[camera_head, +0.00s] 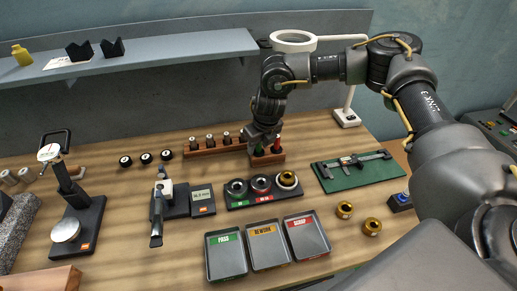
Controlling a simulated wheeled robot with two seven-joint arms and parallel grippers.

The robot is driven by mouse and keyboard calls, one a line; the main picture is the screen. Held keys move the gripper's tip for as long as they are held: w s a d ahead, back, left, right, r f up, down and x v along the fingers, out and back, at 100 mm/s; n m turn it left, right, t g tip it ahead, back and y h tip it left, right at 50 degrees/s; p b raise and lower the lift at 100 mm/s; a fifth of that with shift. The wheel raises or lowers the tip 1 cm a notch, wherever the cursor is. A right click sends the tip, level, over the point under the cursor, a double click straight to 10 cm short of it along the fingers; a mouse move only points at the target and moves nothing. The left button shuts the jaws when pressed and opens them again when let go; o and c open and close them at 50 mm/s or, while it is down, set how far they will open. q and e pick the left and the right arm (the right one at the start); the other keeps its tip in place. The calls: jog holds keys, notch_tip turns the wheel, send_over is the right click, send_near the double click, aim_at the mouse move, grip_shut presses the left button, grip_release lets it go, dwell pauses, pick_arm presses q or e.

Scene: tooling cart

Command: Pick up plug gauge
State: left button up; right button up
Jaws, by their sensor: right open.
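A small wooden block (267,159) on the bench holds upright gauges with a green handle (259,149) and a red handle (277,146); these look like the plug gauge. My right gripper (265,140) comes down from above, right at these handles. It is open. Its fingers partly cover the handles, and I cannot tell whether they touch them. My left gripper is out of view.
A ring tray (264,191) lies in front, and a green mat with a caliper (358,171) lies to the right. Pass, rework and scrap trays (268,246) stand nearer. A lamp (346,118) stands behind.

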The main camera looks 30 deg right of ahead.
jog(key=shift+c, duration=0.2)
grip_shut()
jog(key=shift+r+b, duration=0.4)
jog(key=shift+r, duration=0.2)
jog(key=s+r+p, duration=0.1)
jog(key=s+r, duration=1.3)
jog(key=r, duration=0.2)
jog(key=shift+d+r, duration=0.2)
jog(key=shift+d, duration=0.1)
